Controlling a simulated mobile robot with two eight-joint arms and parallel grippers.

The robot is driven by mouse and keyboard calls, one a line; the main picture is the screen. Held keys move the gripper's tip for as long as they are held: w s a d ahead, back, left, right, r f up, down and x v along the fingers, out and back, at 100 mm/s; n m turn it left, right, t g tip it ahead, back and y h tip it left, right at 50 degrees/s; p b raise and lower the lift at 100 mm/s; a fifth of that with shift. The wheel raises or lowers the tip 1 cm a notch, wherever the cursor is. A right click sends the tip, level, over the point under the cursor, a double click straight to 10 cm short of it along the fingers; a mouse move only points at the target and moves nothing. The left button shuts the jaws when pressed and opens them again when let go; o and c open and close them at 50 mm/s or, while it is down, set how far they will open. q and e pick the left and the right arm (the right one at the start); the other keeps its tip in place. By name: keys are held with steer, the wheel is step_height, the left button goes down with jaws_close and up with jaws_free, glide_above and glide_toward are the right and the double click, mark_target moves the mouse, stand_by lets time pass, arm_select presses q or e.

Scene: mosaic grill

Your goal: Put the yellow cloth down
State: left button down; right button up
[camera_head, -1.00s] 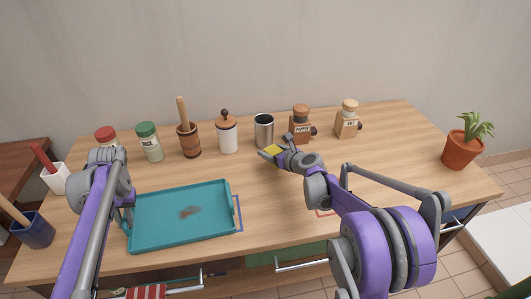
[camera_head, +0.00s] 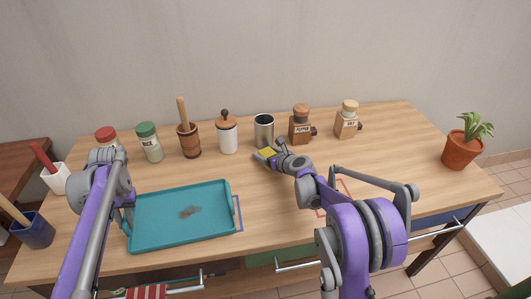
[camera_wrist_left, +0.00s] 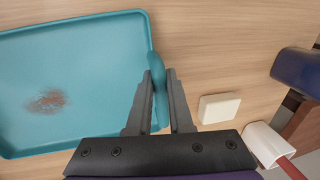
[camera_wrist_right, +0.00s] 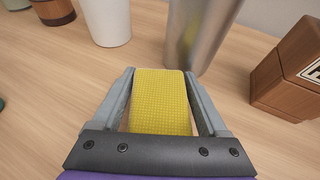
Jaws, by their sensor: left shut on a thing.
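The yellow cloth (camera_head: 266,153), a folded pad, is at the table's back middle, in front of the metal cup (camera_head: 264,130). My right gripper (camera_head: 270,151) has a finger on each side of it. In the right wrist view the cloth (camera_wrist_right: 161,100) lies between the fingers, with thin gaps near their bases. Whether they press on it, and whether it rests on the table, I cannot tell. My left gripper (camera_wrist_left: 160,95) is shut on the rim handle of the teal tray (camera_wrist_left: 100,25), which has a brown smear on it.
Along the back stand a white jar (camera_head: 227,135), a pepper mill (camera_head: 301,127) and a salt mill (camera_head: 347,121). A potted plant (camera_head: 463,150) stands at the right. A white block (camera_wrist_left: 219,108) lies beside the tray. The table right of centre is fairly clear.

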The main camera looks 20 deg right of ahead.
steer(key=o, duration=0.3)
steer(key=shift+r, duration=0.2)
steer(key=v, duration=1)
steer(key=shift+s+r, duration=0.1)
steer(key=shift+s, duration=0.2)
steer(key=v, duration=0.3)
steer(key=shift+s, duration=0.4)
steer(key=x, duration=1.1)
steer(key=shift+w+f, duration=0.25)
